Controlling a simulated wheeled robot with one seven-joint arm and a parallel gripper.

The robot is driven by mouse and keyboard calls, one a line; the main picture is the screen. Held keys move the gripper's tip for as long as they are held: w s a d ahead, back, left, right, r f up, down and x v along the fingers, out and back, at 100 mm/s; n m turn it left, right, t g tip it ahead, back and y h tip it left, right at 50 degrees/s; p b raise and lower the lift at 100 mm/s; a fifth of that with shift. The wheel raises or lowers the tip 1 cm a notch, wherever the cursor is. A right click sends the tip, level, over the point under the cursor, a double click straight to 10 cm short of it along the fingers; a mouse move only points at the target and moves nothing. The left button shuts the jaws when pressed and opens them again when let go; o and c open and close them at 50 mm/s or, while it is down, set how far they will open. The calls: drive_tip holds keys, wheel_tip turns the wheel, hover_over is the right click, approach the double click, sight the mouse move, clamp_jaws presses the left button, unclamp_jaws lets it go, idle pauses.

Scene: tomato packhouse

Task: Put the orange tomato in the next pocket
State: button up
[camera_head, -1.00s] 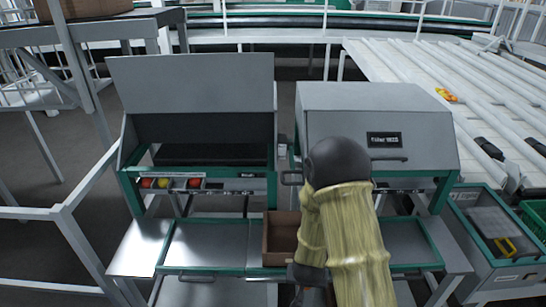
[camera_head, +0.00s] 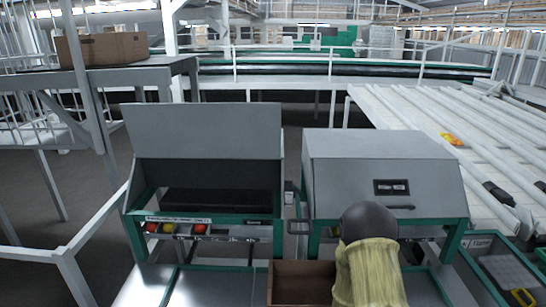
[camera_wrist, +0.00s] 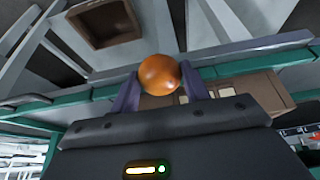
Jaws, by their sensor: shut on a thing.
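The orange tomato (camera_wrist: 158,74) is between the two fingers of my gripper (camera_wrist: 163,84) in the wrist view. The gripper is shut on it. In the head view my sleeved arm hides the gripper and this tomato. The left machine has a row of pockets (camera_head: 222,230) low on its front, under an open grey lid. A red tomato (camera_head: 151,227), a yellow one (camera_head: 168,228) and another red one (camera_head: 200,228) sit at the row's left end. Further pockets to the right are too small to make out.
An open brown box (camera_head: 302,268) stands at the front between the machines, left of my arm. The right machine (camera_head: 380,165) has its grey hood down. A roller conveyor (camera_head: 430,115) lies at the right, with a crate (camera_head: 500,270) below it. A cardboard box (camera_head: 105,48) is at back left.

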wheel_tip(320, 180, up, 17)
drive_tip(key=p, duration=1.7)
drive_tip(key=shift+a, duration=0.15)
